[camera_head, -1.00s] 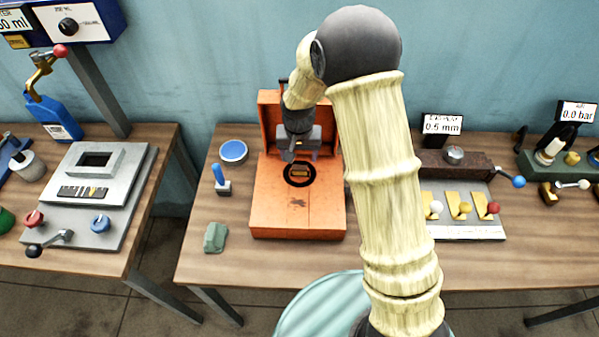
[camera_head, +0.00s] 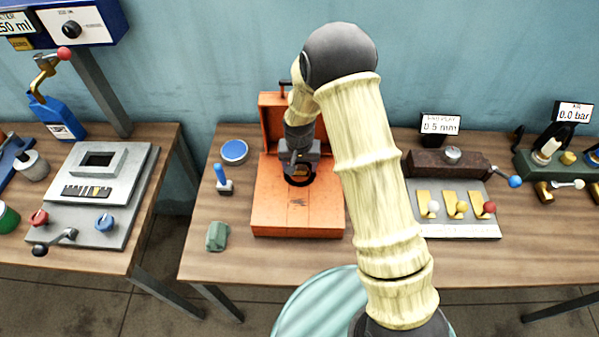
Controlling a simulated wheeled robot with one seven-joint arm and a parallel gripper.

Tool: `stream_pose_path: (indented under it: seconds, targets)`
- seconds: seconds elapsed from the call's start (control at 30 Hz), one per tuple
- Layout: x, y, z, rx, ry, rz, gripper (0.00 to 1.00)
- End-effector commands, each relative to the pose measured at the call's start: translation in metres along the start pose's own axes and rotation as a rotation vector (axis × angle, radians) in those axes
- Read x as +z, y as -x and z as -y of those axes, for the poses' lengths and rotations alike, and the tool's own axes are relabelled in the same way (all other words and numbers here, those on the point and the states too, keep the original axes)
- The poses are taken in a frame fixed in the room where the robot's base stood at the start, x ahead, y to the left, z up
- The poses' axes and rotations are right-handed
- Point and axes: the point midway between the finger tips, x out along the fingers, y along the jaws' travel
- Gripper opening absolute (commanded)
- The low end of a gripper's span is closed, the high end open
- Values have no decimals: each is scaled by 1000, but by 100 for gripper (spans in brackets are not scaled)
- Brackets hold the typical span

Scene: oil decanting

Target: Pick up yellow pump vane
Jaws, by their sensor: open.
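The orange unit (camera_head: 297,218) stands on the table with a round black opening in its flat top. A small yellowish piece shows in that opening in the earlier picture; now my gripper (camera_head: 297,172) mostly covers it. I cannot tell for certain that this piece is the yellow pump vane. My gripper is open, pointing down just above or at the opening; whether the fingers touch anything is too small to tell. Several yellow plates (camera_head: 452,203) with coloured knobs sit in the grey panel at right.
A blue round lid (camera_head: 234,151), a blue-handled tool (camera_head: 222,180) and a green block (camera_head: 217,236) lie left of the orange unit. Its raised back panel (camera_head: 272,120) stands behind my gripper. The grey panel (camera_head: 470,230) is at right. The table's front strip is clear.

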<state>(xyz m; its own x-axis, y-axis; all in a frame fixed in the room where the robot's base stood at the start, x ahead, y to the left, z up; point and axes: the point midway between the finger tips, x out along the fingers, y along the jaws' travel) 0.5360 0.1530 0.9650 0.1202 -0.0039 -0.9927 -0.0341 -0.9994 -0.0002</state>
Motion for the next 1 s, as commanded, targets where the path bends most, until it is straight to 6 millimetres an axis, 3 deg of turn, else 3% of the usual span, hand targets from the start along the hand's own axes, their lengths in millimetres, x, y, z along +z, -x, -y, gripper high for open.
stream_pose_path:
  seconds: [0.23,0.5,0.83,1.0]
  targets:
    - [0,0,0,0,0,0,65]
    - [0,0,0,0,0,0,15]
    - [-1,3,0,-1,0,-2,14]
    - [-3,16,0,-2,0,-4,14]
